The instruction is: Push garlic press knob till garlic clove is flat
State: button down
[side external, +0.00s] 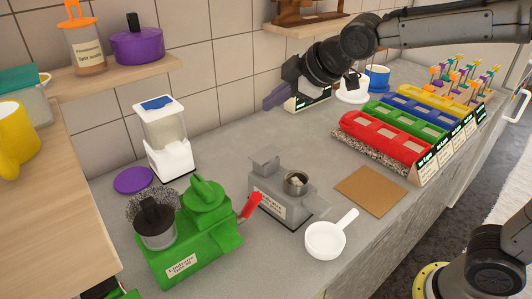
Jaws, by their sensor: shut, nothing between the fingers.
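The grey garlic press (267,201) stands on the counter near the middle, with a label on its front. A raised grey block (265,161), which looks like its knob, stands at its back left. A small pale piece, probably the garlic clove (296,181), sits in the round metal cup (295,188) on the right of the press. I cannot tell how flat it is. My gripper (270,102) is above and behind the press, apart from it. It is shut and empty, with its purple-grey fingers pointing down and left.
A green machine (190,240) with a red handle (251,206) stands close at the left. A white pan (325,240) and brown board (370,191) lie at the right. Coloured bins (385,138) stand farther back. A white dispenser (166,140) is behind left. The counter behind the press is clear.

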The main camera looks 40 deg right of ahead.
aim_at(270, 154)
jog(key=shift+a+f, duration=0.15)
jog(key=shift+a, duration=0.05)
jog(key=shift+f, duration=4.45)
jog(key=shift+f, duration=0.55)
jog(key=shift+s+d+f, duration=0.1)
jog(key=shift+s+f, duration=0.1)
jog(key=shift+f, duration=0.95)
jog(key=shift+r, duration=1.4)
